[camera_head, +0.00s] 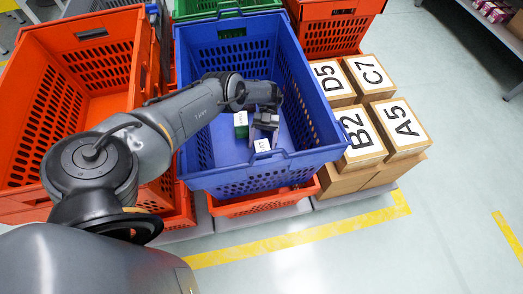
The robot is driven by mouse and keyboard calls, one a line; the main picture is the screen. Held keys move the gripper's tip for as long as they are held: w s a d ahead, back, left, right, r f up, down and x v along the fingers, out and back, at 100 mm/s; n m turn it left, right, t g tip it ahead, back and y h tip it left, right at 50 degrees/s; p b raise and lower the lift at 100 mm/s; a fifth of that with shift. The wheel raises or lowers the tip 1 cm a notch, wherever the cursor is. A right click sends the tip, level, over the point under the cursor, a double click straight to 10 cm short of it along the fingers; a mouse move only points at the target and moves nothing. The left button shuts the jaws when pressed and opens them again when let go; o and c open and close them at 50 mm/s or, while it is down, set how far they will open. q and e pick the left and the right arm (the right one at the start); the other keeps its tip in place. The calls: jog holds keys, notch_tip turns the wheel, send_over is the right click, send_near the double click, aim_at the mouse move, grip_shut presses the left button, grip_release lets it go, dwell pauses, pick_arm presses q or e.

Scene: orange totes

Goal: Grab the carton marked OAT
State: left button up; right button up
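My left gripper (265,122) reaches down into the blue tote (200,60), in its front middle part. A small carton with a white label (262,145) is right below and in front of the gripper, close to or touching its fingers. Its dark letters are small; they may read OAT, but I cannot be sure. A green and white carton (241,121) stands just left of the gripper. The fingers are small and dark, so I cannot tell whether they are shut on the labelled carton. My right gripper is not in view.
Orange totes stand left (130,30) and behind right (330,32) of the blue tote. A green tote (185,10) is behind it. Boxes marked D5 (332,84), C7 (369,73), B2 (358,137) and A5 (402,126) stand to the right. Open floor (440,200) lies beyond.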

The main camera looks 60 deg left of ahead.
pick_arm(q)
jog(key=shift+d, duration=0.1)
jog(key=c, duration=0.8)
